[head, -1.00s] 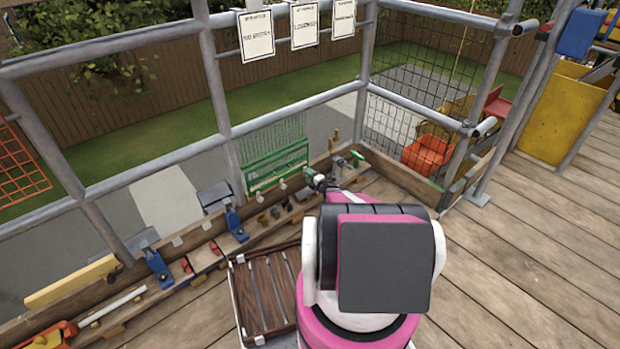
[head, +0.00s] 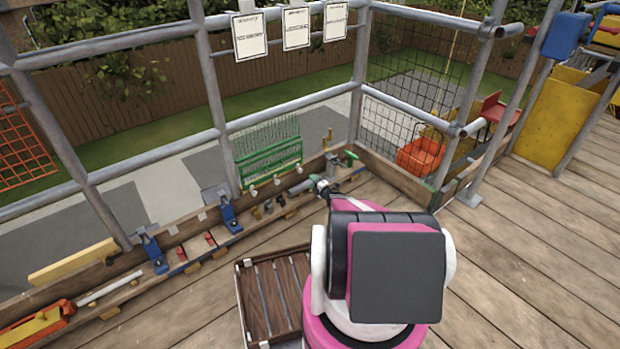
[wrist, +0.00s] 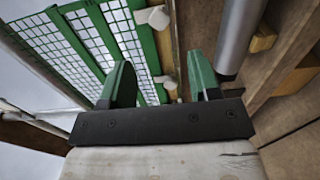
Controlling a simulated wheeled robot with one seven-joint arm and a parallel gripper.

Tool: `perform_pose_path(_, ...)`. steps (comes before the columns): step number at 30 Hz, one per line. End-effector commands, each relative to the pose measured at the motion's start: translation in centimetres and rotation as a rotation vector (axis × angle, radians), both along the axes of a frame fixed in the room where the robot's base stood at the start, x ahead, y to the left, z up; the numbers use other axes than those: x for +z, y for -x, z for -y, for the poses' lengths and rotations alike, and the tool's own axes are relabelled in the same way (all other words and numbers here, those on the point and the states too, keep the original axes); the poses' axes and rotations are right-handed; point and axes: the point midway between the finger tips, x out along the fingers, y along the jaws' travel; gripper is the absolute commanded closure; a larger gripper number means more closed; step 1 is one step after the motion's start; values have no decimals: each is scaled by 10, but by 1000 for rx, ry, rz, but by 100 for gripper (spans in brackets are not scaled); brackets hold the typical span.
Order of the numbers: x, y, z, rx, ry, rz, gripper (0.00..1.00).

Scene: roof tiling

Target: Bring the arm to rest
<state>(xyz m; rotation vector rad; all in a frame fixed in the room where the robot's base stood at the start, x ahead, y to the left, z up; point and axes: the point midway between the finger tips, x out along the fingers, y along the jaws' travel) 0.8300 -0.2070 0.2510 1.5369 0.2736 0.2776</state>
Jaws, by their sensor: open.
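My gripper (wrist: 160,85) shows in the wrist view with its two green fingers apart and nothing between them. In the head view my gripper (head: 321,186) is small, held out ahead of my pink and white arm, over the wooden ledge near the corner of the railing. In the wrist view a green rack (wrist: 110,45) with white mesh lies beyond and left of the fingers. A grey cylinder (wrist: 240,35) is to the right of the right finger, apart from it as far as I can tell.
The green rack (head: 270,165) leans at the railing. Blue clamps (head: 153,252) and small parts line the ledge. A dark slatted wooden tray (head: 243,300) stands beside my base. Metal scaffold rails (head: 215,80) bound the deck. Planks at right (head: 530,260) are clear.

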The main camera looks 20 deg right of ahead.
Motion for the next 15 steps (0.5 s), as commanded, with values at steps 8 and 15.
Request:
perform_pose_path(8, 11, 0, -2, -29, -16, -24, 44)
perform_pose_path(15, 71, 2, -11, -232, -139, -198, 44)
